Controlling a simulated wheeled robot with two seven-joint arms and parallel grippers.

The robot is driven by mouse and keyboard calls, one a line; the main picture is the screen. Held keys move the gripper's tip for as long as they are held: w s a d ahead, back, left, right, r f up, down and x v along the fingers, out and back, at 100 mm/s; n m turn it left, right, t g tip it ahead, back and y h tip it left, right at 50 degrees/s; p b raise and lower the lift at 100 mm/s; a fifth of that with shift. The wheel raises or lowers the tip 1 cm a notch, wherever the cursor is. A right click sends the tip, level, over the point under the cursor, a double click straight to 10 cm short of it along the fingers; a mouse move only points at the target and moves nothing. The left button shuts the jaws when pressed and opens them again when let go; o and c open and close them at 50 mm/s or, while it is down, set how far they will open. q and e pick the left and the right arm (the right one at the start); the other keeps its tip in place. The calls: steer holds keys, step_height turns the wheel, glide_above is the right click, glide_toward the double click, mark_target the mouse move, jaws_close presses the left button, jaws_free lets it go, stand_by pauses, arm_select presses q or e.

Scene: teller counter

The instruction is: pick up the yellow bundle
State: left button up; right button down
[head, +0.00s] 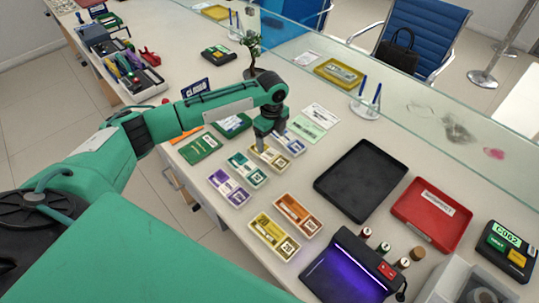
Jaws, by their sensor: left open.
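The yellow bundle (272,233) lies in a white open box on the counter, at the lower middle of the head view, beside an orange bundle (297,214). My left gripper (263,144) points down at the far end of a tan bundle (270,158), up and left of the yellow one and apart from it. It is open; its fingertips are small and partly hidden by the wrist, and I cannot tell whether they touch anything. My right gripper is not in view.
Purple (229,189), green (247,170) and blue (290,144) bundles sit in boxes nearby. A black tray (361,181), a red tray (432,214) and a lamp device with violet light (350,270) stand to the right. A glass screen (440,125) runs along the counter's far side.

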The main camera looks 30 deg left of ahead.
mark_target(269, 155)
arm_select(q)
steer(key=shift+f, duration=0.7)
steer(key=f, duration=0.1)
steer(key=f+p, duration=0.1)
steer(key=f, duration=0.2)
steer(key=shift+s+a+f, duration=0.15)
steer(key=shift+s+a, duration=0.05)
steer(key=shift+s, duration=0.2)
steer(key=shift+f+p, duration=0.3)
steer(key=shift+f, duration=0.2)
steer(key=c, duration=1)
steer(key=shift+c, duration=0.5)
steer(key=shift+r, duration=0.15)
